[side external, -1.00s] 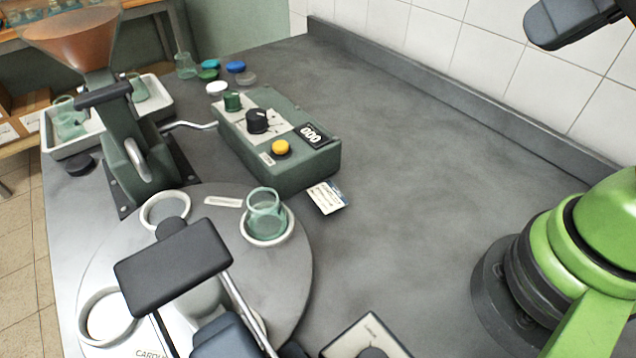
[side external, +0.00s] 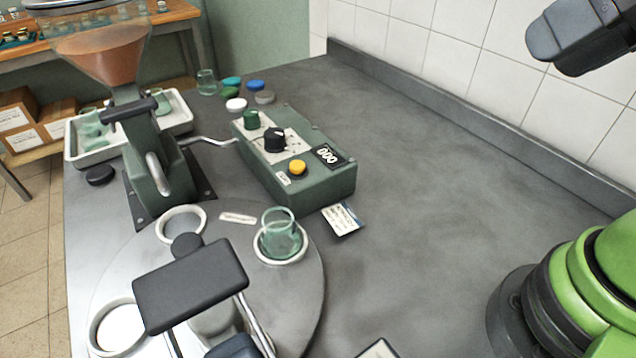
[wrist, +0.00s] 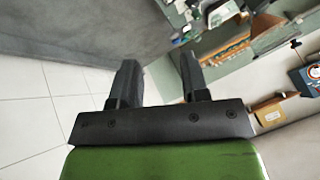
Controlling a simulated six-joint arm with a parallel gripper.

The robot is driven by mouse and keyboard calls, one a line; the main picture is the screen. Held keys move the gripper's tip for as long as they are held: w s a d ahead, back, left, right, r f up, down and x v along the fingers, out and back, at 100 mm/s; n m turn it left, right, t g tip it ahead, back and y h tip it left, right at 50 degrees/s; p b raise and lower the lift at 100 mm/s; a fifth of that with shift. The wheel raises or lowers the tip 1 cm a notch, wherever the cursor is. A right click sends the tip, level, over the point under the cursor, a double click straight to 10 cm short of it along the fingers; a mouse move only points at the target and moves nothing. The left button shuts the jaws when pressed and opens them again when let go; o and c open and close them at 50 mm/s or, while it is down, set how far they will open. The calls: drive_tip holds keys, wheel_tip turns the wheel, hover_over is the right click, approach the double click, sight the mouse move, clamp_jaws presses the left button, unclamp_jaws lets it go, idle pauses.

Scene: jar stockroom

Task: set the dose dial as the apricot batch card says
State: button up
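The green control box (side external: 325,188) stands on the grey bench in the side view. It carries a black dial (side external: 275,140) on a pale marked plate, a green knob (side external: 251,119), a yellow button (side external: 298,167) and a display (side external: 327,155) that seems to read 000. The dial's labels and exact setting are too small to read. A small batch card (side external: 342,219) lies on the bench by the box's near end; its print is not legible. My gripper (wrist: 158,82) is open and empty in the wrist view, its two fingers apart, away from the box.
A carousel (side external: 310,295) holds a glass jar (side external: 281,232) in a white ring. A hopper (side external: 105,55) and a white tray (side external: 70,150) of jars stand at left. Several coloured lids (side external: 236,104) lie behind the box. The bench right of the box is clear.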

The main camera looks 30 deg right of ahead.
drive_tip(key=o, duration=0.4)
drive_tip(key=w, duration=0.3)
drive_tip(key=w+a+r+n, duration=0.1)
drive_tip(key=w, duration=0.2)
drive_tip(key=w+n+g, duration=0.1)
drive_tip(key=w, duration=0.2)
drive_tip(key=shift+a+r, duration=0.15)
drive_tip(key=shift+r, duration=0.25)
drive_tip(key=shift+c, duration=0.2)
drive_tip(key=n+g, duration=0.2)
drive_tip(key=n, duration=0.3)
hover_over(274, 132)
drive_tip(key=s+d, duration=0.1)
drive_tip(key=s, duration=0.3)
wheel_tip(274, 132, down, 16)
drive_tip(key=shift+n+h, duration=0.3)
drive_tip(key=x, duration=1)
drive_tip(key=shift+w+d+f, duration=0.1)
drive_tip(key=shift+w+f, duration=0.05)
drive_tip(key=shift+w, duration=0.05)
drive_tip(key=c, duration=0.9)
